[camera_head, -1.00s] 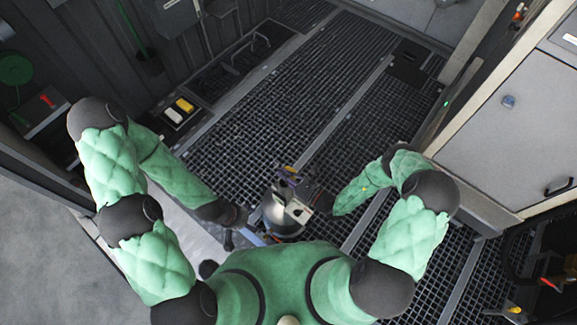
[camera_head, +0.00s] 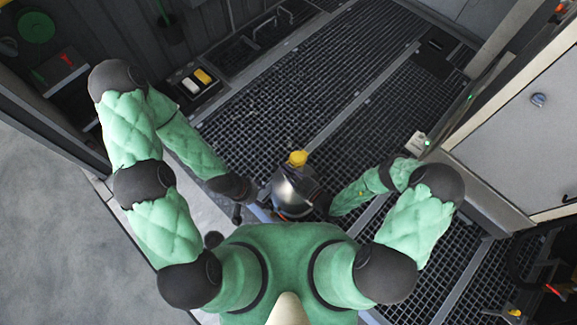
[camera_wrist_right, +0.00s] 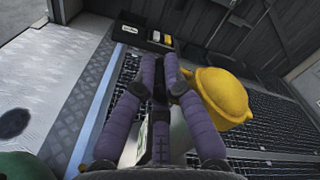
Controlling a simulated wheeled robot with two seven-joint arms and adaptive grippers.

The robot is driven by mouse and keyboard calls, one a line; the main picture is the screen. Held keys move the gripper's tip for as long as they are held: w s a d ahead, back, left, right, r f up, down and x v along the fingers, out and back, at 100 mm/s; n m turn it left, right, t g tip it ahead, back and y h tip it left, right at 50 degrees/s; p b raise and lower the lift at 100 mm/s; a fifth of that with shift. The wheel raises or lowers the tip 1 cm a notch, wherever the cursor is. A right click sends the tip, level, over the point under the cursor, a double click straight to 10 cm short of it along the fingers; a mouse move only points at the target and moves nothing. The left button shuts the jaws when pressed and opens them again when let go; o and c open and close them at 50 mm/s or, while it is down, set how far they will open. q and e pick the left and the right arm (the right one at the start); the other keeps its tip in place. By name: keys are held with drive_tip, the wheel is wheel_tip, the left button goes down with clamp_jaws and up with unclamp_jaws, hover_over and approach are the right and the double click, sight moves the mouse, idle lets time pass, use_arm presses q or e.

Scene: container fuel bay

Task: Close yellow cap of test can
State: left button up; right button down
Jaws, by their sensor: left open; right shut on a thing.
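The test can (camera_head: 287,192) is a rounded silver can on the grating, close in front of me. Its yellow cap (camera_head: 297,158) shows at its far side. In the right wrist view the yellow cap (camera_wrist_right: 218,95) is just right of my right gripper's purple fingers. My right gripper (camera_head: 314,188) is at the can's right side, shut on part of the can; its fingers (camera_wrist_right: 160,85) hide most of what they hold. My left gripper (camera_head: 240,212) is open, low, left of the can and apart from the cap. I cannot tell whether the cap is fully seated.
A black tray (camera_head: 193,98) with a yellow and a white item lies at the upper left. A grey cabinet (camera_head: 530,150) stands at the right. The grated floor (camera_head: 330,70) beyond the can is clear.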

drive_tip(key=shift+f+b, duration=0.3)
drive_tip(key=shift+f, duration=0.65)
drive_tip(key=c, duration=1.4)
unclamp_jaws()
drive_tip(key=shift+o, duration=0.2)
drive_tip(key=shift+s, duration=0.1)
drive_tip(key=v, duration=1.2)
drive_tip(key=shift+a, duration=0.1)
